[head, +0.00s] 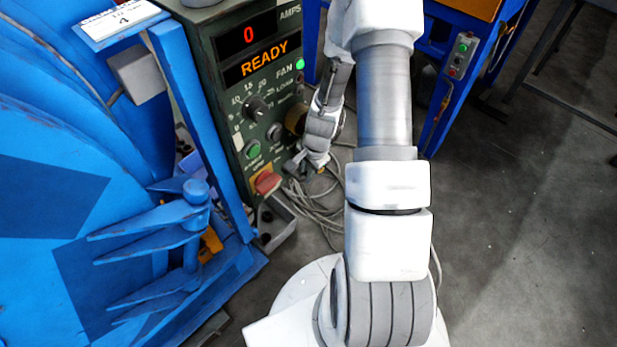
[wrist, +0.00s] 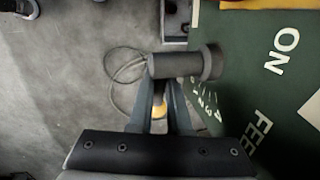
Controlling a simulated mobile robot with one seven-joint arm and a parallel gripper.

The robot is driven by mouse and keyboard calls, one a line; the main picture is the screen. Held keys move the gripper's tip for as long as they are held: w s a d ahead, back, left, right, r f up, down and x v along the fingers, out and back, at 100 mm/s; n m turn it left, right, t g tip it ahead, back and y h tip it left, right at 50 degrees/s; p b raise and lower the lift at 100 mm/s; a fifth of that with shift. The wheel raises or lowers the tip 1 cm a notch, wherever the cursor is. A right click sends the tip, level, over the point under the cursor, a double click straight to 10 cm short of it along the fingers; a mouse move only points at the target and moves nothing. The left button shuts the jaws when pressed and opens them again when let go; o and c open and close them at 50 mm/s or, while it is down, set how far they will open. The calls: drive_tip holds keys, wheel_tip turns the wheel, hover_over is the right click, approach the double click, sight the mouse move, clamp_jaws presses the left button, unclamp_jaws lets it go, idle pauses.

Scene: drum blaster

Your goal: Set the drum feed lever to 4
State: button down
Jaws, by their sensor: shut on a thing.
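The drum feed lever shows in the wrist view as a dark grey cylinder (wrist: 180,65) standing out from a round hub on the green panel. My gripper (wrist: 160,84) reaches it from below in that view. Its two fingers are close together at the cylinder's left end, shut on the lever, with a yellow-orange piece showing between them.
The green control panel (head: 235,105) shows a red 0 and READY, with knobs, a green button and a red switch. Blue machinery (head: 60,170) stands at left, and a blue-framed table (head: 450,90) at back right. Loose cables (head: 325,205) lie on the floor. Open floor is at right.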

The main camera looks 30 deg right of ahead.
drive_tip(key=h, duration=0.2)
drive_tip(key=r+t+h, duration=0.1)
drive_tip(key=h, duration=0.1)
drive_tip(key=shift+w+d+r+n+t+h, duration=0.1)
drive_tip(key=shift+r+n+t+h, duration=0.1)
drive_tip(key=shift+n+t+h, duration=0.1)
drive_tip(key=shift+r+t+h, duration=0.35)
drive_tip(key=shift+t+h, duration=0.15)
drive_tip(key=shift+h, duration=0.75)
drive_tip(key=shift+r+t+h, duration=0.35)
drive_tip(key=shift+t+h, duration=0.15)
drive_tip(key=shift+h, duration=0.75)
drive_tip(key=shift+n, duration=0.3)
drive_tip(key=c, duration=0.9)
unclamp_jaws()
drive_tip(key=shift+o, duration=0.2)
drive_tip(key=p+v, duration=0.6)
drive_tip(key=v, duration=1.1)
drive_tip(key=shift+s+a+p, duration=0.3)
drive_tip(key=shift+a+p, duration=0.05)
